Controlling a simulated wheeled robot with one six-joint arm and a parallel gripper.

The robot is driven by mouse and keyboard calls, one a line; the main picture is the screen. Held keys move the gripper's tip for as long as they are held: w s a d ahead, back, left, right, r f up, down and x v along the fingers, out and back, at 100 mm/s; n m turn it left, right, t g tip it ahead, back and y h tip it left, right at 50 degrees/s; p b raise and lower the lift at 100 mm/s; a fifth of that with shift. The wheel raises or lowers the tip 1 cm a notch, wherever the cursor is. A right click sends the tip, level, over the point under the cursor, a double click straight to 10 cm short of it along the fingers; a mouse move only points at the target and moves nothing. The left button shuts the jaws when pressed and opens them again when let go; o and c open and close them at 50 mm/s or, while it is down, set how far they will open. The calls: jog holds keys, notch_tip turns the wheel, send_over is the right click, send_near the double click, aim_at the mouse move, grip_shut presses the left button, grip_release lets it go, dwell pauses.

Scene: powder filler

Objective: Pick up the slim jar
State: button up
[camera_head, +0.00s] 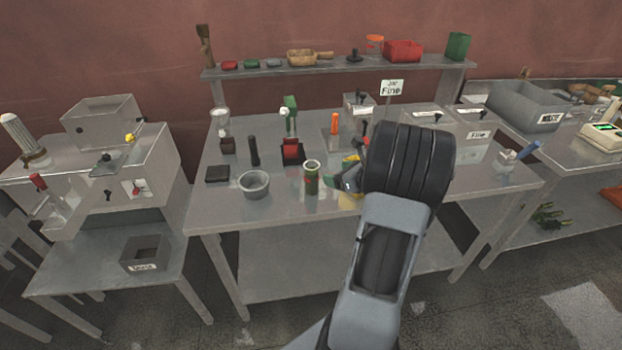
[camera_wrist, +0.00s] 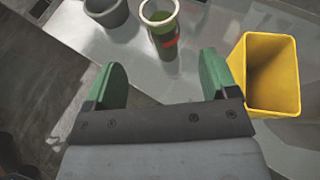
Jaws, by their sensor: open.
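A slender green jar with a pale rim and a red mark, which I take to be the slim jar (camera_head: 312,178), stands upright near the front of the middle table. It also shows in the wrist view (camera_wrist: 163,32), beyond my fingertips and roughly centred between them. My gripper (camera_head: 341,178) is just right of the jar in the head view, largely hidden by my own arm. In the wrist view my gripper (camera_wrist: 160,70) has its two green fingers wide apart with nothing between them, short of the jar.
A yellow open container (camera_wrist: 287,88) stands close beside my right finger. A grey bowl (camera_head: 254,184) is left of the jar. A black cylinder (camera_head: 253,151) and a red-and-black stand (camera_head: 291,152) are behind. The table's front edge is near.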

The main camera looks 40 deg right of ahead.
aim_at(317, 169)
jog(key=p+x, duration=0.1)
jog(key=x, duration=0.6)
jog(key=shift+w, duration=0.1)
jog(key=shift+p+x, duration=1.05)
jog(key=shift+x, duration=1.6)
jog(key=shift+w+r, duration=0.1)
jog(key=shift+r, duration=0.05)
jog(key=shift+c, duration=0.2)
jog(key=c, duration=1.3)
jog(key=shift+r, duration=0.1)
